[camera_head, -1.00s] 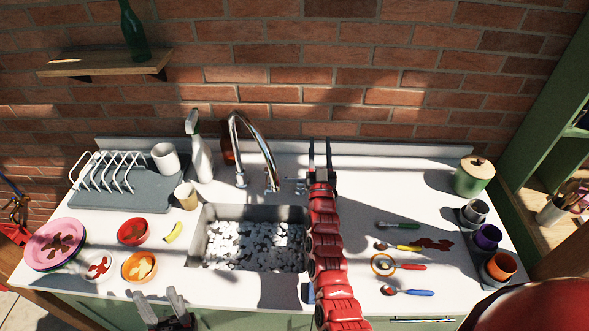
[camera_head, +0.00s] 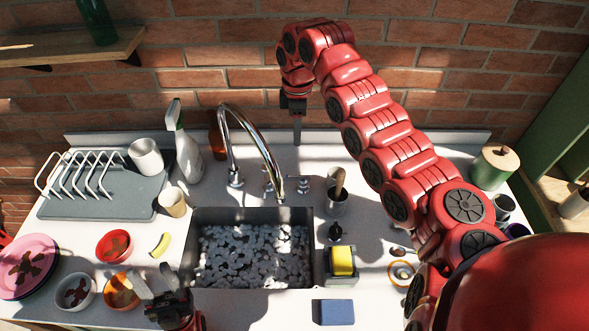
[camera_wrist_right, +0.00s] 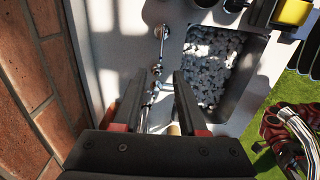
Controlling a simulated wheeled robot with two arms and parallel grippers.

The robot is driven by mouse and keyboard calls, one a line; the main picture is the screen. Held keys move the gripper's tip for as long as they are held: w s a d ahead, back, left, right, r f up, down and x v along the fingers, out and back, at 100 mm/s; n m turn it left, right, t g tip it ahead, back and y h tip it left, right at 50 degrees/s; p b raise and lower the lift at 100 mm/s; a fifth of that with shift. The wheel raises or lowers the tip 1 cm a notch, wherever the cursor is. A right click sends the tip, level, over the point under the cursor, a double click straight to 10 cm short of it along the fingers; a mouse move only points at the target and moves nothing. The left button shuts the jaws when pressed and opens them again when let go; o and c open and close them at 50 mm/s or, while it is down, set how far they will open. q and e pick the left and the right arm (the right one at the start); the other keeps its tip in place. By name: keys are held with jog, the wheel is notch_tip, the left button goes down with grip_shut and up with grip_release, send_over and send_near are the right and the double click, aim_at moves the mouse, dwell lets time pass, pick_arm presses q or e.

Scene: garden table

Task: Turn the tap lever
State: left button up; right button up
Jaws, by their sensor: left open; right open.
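The chrome tap (camera_head: 262,148) arches over the back of the sink (camera_head: 192,250). Small chrome fittings stand at its base, with a lever-like one (camera_head: 303,185) at the right. In the right wrist view a chrome fitting with a lever (camera_wrist_right: 161,34) shows beyond the fingertips. My right gripper (camera_head: 297,138) is raised above the counter behind the sink, pointing down near the wall. Its open fingers show in the right wrist view (camera_wrist_right: 157,82), with chrome tap parts between and below them. Touch cannot be told. My left gripper (camera_head: 154,280) is open and empty at the counter's front left.
A spray bottle (camera_head: 188,148) and brown bottle stand left of the tap. The brick wall (camera_head: 215,70) is close behind. White pebble-like pieces fill the sink.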

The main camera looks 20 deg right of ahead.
jog(key=f, duration=0.1)
jog(key=p, duration=0.1)
send_over(297, 176)
notch_tip(297, 176, down, 10)
jog(key=shift+a+r, duration=0.1)
jog(key=shift+r, duration=0.1)
notch_tip(297, 176, down, 5)
jog(key=shift+r+p, duration=0.1)
jog(key=shift+p, duration=1.05)
jog(key=shift+f, duration=0.8)
grip_shut()
